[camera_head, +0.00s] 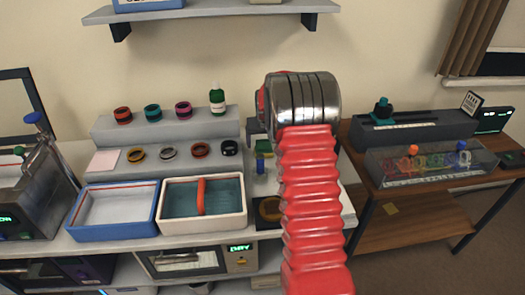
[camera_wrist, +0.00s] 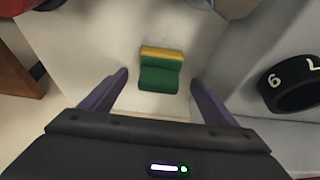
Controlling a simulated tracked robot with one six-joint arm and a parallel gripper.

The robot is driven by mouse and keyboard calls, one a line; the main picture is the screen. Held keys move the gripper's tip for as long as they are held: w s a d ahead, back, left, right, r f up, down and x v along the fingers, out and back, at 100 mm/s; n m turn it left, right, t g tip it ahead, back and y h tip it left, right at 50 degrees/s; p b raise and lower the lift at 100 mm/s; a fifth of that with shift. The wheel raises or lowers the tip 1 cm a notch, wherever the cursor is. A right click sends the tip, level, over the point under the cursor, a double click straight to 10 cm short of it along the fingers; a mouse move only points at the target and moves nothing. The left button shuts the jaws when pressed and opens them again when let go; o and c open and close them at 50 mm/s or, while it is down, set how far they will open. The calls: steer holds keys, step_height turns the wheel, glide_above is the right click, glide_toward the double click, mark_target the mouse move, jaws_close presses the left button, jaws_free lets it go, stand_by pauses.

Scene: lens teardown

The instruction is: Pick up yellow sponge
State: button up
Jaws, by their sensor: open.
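The sponge (camera_wrist: 161,55) has a yellow strip along its far edge and a larger green part toward me. In the wrist view it lies on a pale surface, just beyond the gap between my fingers. My gripper (camera_wrist: 158,76) is open, with one dark purple finger to each side of the sponge and nothing between them. I cannot tell how far the fingers are above the surface.
A black ring with white marks (camera_wrist: 291,84) lies right of my fingers. In the head view, a blue-rimmed tray (camera_head: 72,226) and a cream tray (camera_head: 203,228) stand left of my arm. Several coloured rings and a green bottle (camera_head: 217,100) stand on the stepped rack (camera_head: 120,172).

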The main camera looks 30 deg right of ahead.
mark_target(264, 142)
steer(key=shift+x, duration=1.65)
steer(key=shift+c, duration=0.4)
steer(key=c, duration=1.1)
